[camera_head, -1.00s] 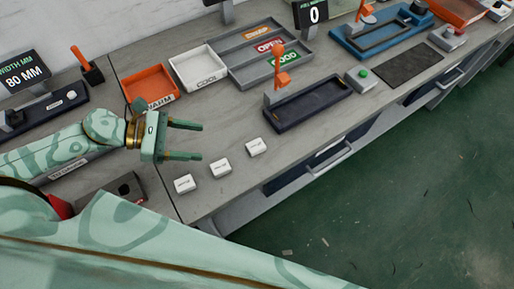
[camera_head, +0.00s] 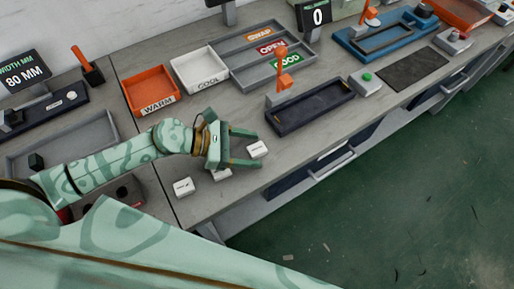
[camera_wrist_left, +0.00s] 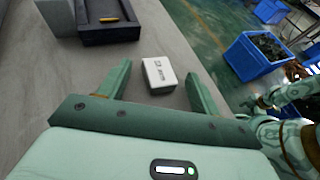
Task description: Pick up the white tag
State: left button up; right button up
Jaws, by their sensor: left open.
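Several small white blocks lie on the grey bench, and I take them for white tags. The rightmost white tag (camera_head: 257,149) lies between the fingertips of my left gripper (camera_head: 257,148). In the left wrist view this tag (camera_wrist_left: 159,75) has dark print on top and lies between the two fingers, with a gap on each side. My left gripper (camera_wrist_left: 158,74) is open and empty. The middle white tag (camera_head: 220,175) is partly hidden by the gripper, and the left white tag (camera_head: 183,187) lies clear. Part of my right arm (camera_wrist_left: 300,95) shows at the right edge of the wrist view.
A dark tray (camera_head: 310,108) with an orange lever stands just beyond the tags. An orange WARM bin (camera_head: 152,92), a white COOL bin (camera_head: 199,69) and grey sorting trays (camera_head: 262,52) stand behind. The bench's front edge is close by. A blue crate (camera_wrist_left: 258,57) stands on the floor.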

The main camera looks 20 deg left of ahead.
pick_arm(q)
jog(key=c, duration=1.2)
jog(key=shift+r, duration=0.1)
